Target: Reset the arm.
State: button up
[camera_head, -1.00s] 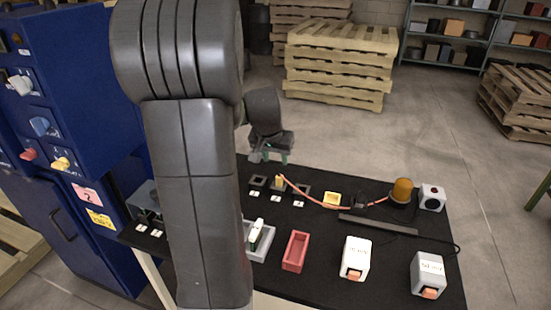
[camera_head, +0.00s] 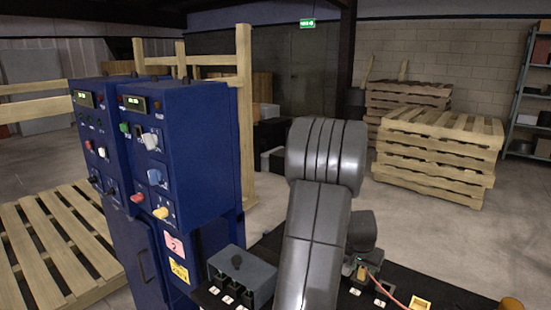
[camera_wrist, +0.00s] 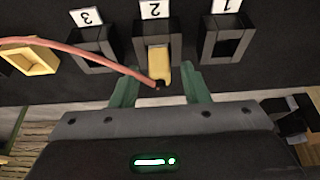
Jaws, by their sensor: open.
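My arm stands upright in the middle of the head view, over the near side of the black table (camera_head: 455,297). My gripper (camera_wrist: 158,88) shows in the wrist view with its two green fingers apart. Nothing is clamped between them. A yellow plug (camera_wrist: 160,68) with a pink cable (camera_wrist: 95,52) sits at the socket labelled 2 (camera_wrist: 158,32), just ahead of the fingertips and between their lines.
Sockets labelled 3 (camera_wrist: 93,48) and 1 (camera_wrist: 226,38) flank the plug. A yellow holder (camera_wrist: 30,58) lies at left. Blue control cabinets (camera_head: 190,150) stand left of my arm, with a grey box (camera_head: 243,272) close by. Pallets (camera_head: 440,145) are stacked behind.

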jog(key=shift+w+f, duration=0.1)
jog(key=shift+f, duration=0.4)
jog(key=shift+r, duration=0.25)
jog(key=shift+f, duration=0.1)
